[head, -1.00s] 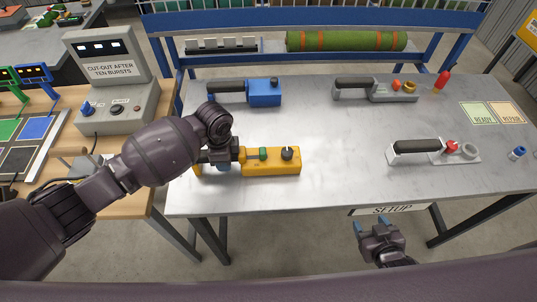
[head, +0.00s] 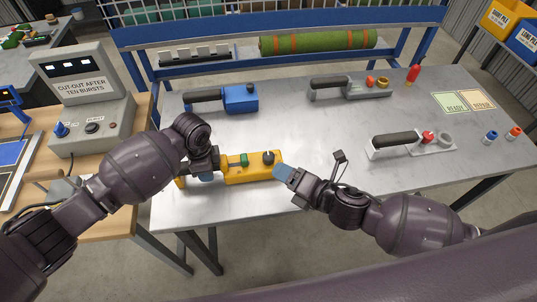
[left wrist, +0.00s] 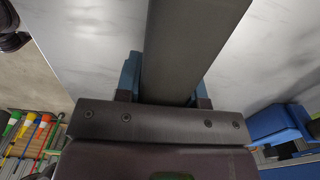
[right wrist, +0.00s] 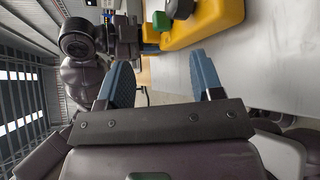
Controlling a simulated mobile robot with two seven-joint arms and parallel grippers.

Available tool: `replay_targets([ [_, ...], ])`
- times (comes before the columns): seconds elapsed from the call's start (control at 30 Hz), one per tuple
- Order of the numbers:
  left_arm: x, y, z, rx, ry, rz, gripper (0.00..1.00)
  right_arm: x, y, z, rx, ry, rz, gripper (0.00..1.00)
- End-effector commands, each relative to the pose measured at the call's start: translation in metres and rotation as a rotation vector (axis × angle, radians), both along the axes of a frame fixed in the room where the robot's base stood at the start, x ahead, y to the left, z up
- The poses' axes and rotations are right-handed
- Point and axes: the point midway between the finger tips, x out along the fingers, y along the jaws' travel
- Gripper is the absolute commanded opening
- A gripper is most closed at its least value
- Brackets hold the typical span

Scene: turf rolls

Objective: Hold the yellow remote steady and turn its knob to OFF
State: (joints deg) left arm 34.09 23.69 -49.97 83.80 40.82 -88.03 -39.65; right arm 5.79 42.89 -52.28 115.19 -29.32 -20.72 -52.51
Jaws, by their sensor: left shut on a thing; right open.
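The yellow remote (head: 255,178) lies near the front left of the metal table, with a green button (head: 244,159) and a dark knob (head: 268,157) on top. My left gripper (head: 206,172) is shut on its dark handle (left wrist: 192,50), one blue finger on each side in the left wrist view. My right gripper (head: 281,172) is open and empty just right of the remote's knob end. In the right wrist view, the remote (right wrist: 212,25) and knob (right wrist: 180,7) are beyond the spread fingers (right wrist: 163,78). The knob's setting is too small to read.
A blue remote (head: 240,99) lies behind the yellow one. A grey unit (head: 368,88) stands back right and a white-based one (head: 440,148) right. A grey console (head: 92,110) stands on the wooden bench at left. The table's middle is clear.

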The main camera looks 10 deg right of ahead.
Motion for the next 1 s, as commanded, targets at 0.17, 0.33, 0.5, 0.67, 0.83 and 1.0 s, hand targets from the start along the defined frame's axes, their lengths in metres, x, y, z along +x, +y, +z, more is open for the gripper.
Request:
replay_targets([
  [0.17, -0.002, 0.0, -0.003, 0.002, 0.004, -0.001, 0.0, 0.004, -0.004, 0.005, -0.283, -0.213, 0.176, 0.6],
  [0.33, -0.002, 0.0, -0.003, 0.002, 0.005, -0.001, 0.0, 0.007, -0.017, 0.008, -0.537, -0.409, 0.324, 0.6],
  [0.5, -0.002, 0.0, -0.003, 0.002, 0.005, -0.001, 0.0, 0.01, -0.034, 0.01, -0.73, -0.558, 0.427, 0.6],
  [0.67, -0.002, 0.0, -0.003, 0.002, 0.006, -0.001, 0.0, 0.012, -0.044, 0.011, -0.827, -0.631, 0.477, 0.6],
  [0.83, -0.002, 0.0, -0.003, 0.002, 0.006, -0.001, 0.0, 0.017, -0.042, 0.009, -0.853, -0.653, 0.491, 0.6],
  [1.0, -0.003, 0.0, -0.003, 0.003, 0.006, -0.001, 0.0, 0.031, -0.027, 0.001, -0.852, -0.655, 0.492, 0.6],
])
